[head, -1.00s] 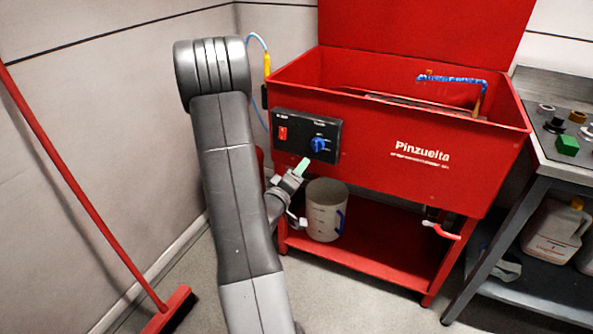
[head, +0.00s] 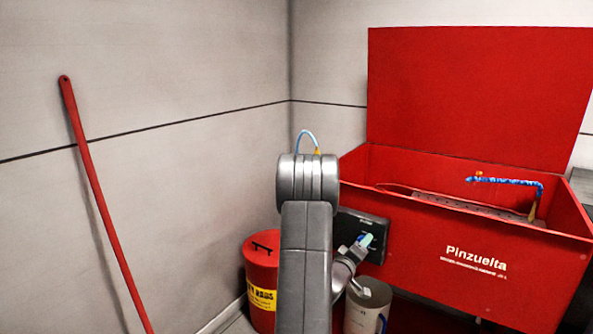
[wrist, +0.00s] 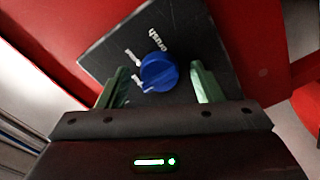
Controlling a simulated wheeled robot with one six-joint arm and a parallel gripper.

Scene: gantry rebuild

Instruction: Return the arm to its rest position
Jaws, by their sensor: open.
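My arm rises from the bottom of the head view, bends at a grey joint, and comes down to my gripper (head: 368,240). The gripper is open, with green fingers, in front of the black control panel (head: 362,223) of the red washer. In the wrist view my gripper (wrist: 158,78) has its fingers apart on either side of a blue knob (wrist: 159,71) on the black panel (wrist: 205,50). A gap shows on each side of the knob, and nothing is held. In the head view the arm and gripper hide the knob.
The red parts washer (head: 420,235) stands at right with its lid up and a blue hose (head: 505,181) inside. A red waste bin (head: 262,275) and a pale bucket (head: 366,305) are near my arm. A red broom handle (head: 100,205) leans on the left wall.

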